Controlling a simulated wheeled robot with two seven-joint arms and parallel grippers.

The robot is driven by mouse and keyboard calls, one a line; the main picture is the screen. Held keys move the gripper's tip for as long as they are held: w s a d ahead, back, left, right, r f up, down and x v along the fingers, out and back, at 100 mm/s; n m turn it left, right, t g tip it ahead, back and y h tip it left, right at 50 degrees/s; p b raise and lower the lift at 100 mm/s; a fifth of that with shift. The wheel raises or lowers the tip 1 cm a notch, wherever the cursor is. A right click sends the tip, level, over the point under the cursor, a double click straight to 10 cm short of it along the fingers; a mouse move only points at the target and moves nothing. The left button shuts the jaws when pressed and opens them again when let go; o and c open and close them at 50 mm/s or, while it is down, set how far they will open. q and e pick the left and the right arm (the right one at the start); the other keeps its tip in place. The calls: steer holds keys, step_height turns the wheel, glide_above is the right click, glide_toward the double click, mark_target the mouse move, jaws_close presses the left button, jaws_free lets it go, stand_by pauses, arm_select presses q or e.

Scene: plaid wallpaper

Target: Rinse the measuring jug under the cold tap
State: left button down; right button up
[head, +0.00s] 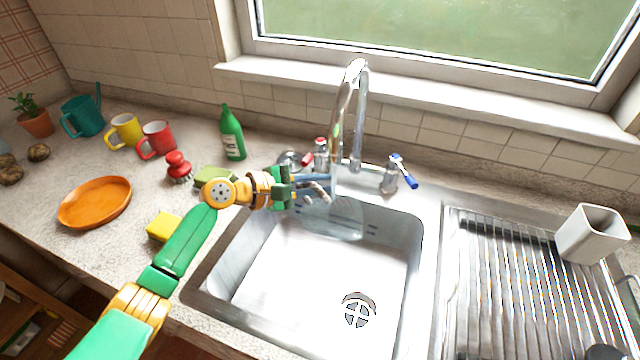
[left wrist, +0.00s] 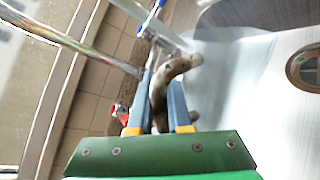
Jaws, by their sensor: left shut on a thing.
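The measuring jug (head: 346,218) is clear and hard to make out against the sink. It appears below the tap spout (head: 345,100), over the back of the basin. My left gripper (head: 318,190) is shut on its grey curved handle, from the left side. In the left wrist view the handle (left wrist: 178,66) sits between my two finger pads (left wrist: 164,100); the clear body is to its right. The cold tap (head: 398,172) has a blue lever, right of the spout. I cannot tell whether water runs from the spout. My right gripper is not in view.
The hot tap (head: 318,155) with a red lever stands behind my left gripper. A ribbed drainer (head: 505,280) with a white cup (head: 590,235) is at right.

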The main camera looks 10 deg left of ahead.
arm_select(q)
steer(key=shift+s+d+r+p, duration=0.15)
steer(key=shift+d+p, duration=0.1)
steer(key=shift+p, duration=0.35)
steer(key=shift+s+d, duration=0.1)
steer(key=shift+w+a, duration=0.3)
steer(key=shift+a, duration=0.1)
